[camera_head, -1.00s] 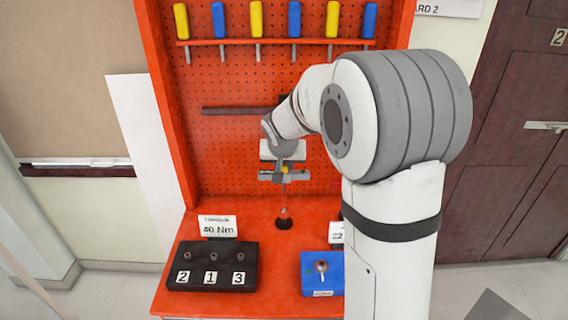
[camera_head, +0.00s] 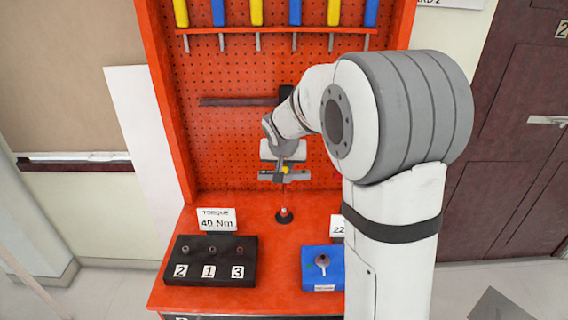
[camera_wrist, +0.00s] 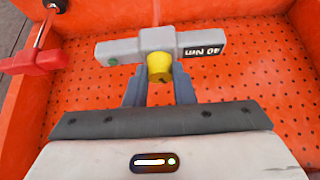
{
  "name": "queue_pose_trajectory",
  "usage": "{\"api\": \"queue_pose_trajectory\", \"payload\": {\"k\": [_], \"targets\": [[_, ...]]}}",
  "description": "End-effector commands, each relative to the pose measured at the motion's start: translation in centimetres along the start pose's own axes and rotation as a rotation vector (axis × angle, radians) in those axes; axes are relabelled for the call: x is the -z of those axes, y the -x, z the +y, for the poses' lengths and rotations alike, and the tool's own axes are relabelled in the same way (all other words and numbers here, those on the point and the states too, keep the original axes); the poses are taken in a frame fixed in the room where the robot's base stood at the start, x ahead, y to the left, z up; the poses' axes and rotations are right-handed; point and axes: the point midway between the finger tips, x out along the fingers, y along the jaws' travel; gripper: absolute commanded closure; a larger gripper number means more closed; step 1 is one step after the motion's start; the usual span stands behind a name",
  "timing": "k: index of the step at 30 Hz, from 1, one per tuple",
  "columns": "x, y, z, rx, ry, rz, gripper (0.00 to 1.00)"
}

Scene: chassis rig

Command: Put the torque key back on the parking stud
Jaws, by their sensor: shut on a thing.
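The torque key (camera_wrist: 195,46) has a grey crossbar marked 40 Nm, upside down in the wrist view, and a yellow middle. My gripper (camera_wrist: 159,78) is shut on the yellow part. In the head view my gripper (camera_head: 285,168) holds the key (camera_head: 270,177) upright in front of the pegboard. A thin shaft runs down below it toward a small round black base (camera_head: 284,217) on the red bench, which looks like the parking stud. The shaft lines up with this base in the picture; whether they touch I cannot tell.
A black block (camera_head: 210,273) numbered 2, 1, 3 stands front left, below a 40 Nm card (camera_head: 216,218). A blue block (camera_head: 310,272) stands front right. Yellow and blue-handled tools hang on the rack (camera_head: 275,31). A red T-shaped part (camera_wrist: 35,62) shows in the wrist view.

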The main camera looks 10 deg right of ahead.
Motion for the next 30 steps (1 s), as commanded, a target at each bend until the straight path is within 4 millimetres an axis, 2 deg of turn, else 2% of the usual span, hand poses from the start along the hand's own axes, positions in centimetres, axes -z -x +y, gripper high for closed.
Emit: {"api": "queue_pose_trajectory", "payload": {"k": [13, 14, 15, 22, 30], "targets": [[-0.06, -0.16, -0.01, 0.001, 0.000, 0.002, 1.00], [-0.06, -0.16, -0.01, 0.000, 0.000, 0.002, 0.75], [-0.07, -0.16, -0.01, 0.000, 0.000, 0.002, 0.72], [-0.10, -0.19, -0.01, 0.000, 0.000, 0.001, 0.53], [-0.16, -0.08, -0.01, 0.000, 0.000, 0.000, 0.52]]}}
